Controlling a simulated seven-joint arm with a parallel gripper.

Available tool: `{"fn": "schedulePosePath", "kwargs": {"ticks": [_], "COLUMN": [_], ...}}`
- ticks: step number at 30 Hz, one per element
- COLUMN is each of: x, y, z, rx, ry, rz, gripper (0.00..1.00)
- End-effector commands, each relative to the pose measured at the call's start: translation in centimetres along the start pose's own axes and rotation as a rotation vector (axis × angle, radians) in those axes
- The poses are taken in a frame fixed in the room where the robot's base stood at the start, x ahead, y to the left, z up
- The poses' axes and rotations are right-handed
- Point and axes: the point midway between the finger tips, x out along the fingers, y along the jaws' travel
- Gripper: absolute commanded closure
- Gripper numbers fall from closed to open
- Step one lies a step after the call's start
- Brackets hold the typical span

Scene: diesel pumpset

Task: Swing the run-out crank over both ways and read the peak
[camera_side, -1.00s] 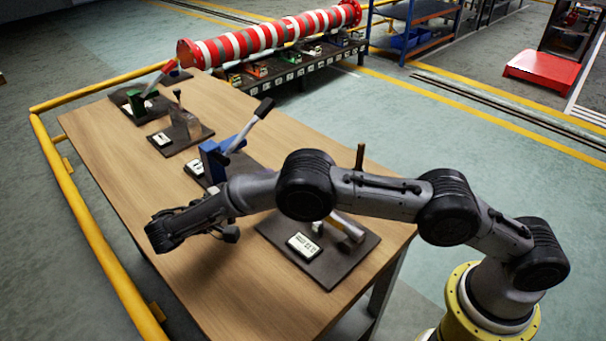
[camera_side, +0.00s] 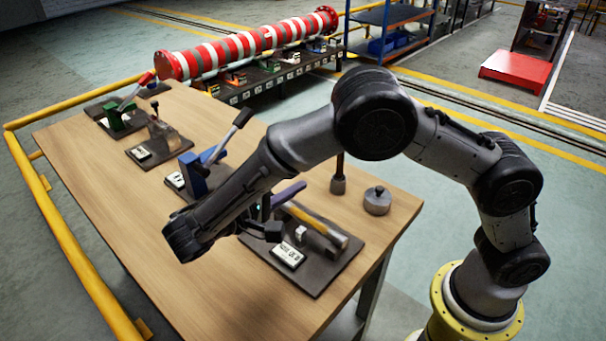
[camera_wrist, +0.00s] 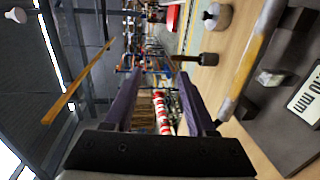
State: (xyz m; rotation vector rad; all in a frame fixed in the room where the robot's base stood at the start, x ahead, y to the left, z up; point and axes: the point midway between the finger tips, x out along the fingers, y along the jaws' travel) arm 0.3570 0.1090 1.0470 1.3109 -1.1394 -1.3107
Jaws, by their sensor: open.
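The nearest fixture is a dark plate (camera_side: 325,270) on the bench. It carries a yellow bar with a grey end (camera_side: 318,222) and a white display (camera_side: 289,255). The yellow bar (camera_wrist: 250,62) and display (camera_wrist: 305,97), partly reading "10 mm", show at the right of the wrist view. I cannot tell which fixture holds the run-out crank. My gripper (camera_wrist: 157,75) is open and empty, its two purple fingers apart. In the side view my gripper (camera_side: 288,194) is above the nearest plate's left part; one finger shows clearly.
A blue stand with a black-handled lever (camera_side: 228,135), a grey-brown fixture (camera_side: 160,134) and a green stand with a red-handled lever (camera_side: 118,112) line the bench. A dark upright handle (camera_side: 338,178) and a grey knobbed weight (camera_side: 377,200) stand behind the nearest plate. The bench's front left is clear.

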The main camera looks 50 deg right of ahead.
Motion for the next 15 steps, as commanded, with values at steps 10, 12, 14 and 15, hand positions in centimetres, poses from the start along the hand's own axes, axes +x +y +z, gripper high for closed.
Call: {"fn": "schedulePosePath", "kwargs": {"ticks": [10, 12, 14, 15], "x": [0.34, 0.33, 0.33, 0.33], "y": [0.68, 0.68, 0.68, 0.68], "z": [1.42, 1.41, 1.4, 1.4], "rx": [0.0, 0.0, 0.0, 0.0], "ry": [0.0, 0.0, 0.0, 0.0], "rz": [-0.001, -0.001, 0.0, -0.001], "gripper": [0.44, 0.44, 0.44, 0.43]}}
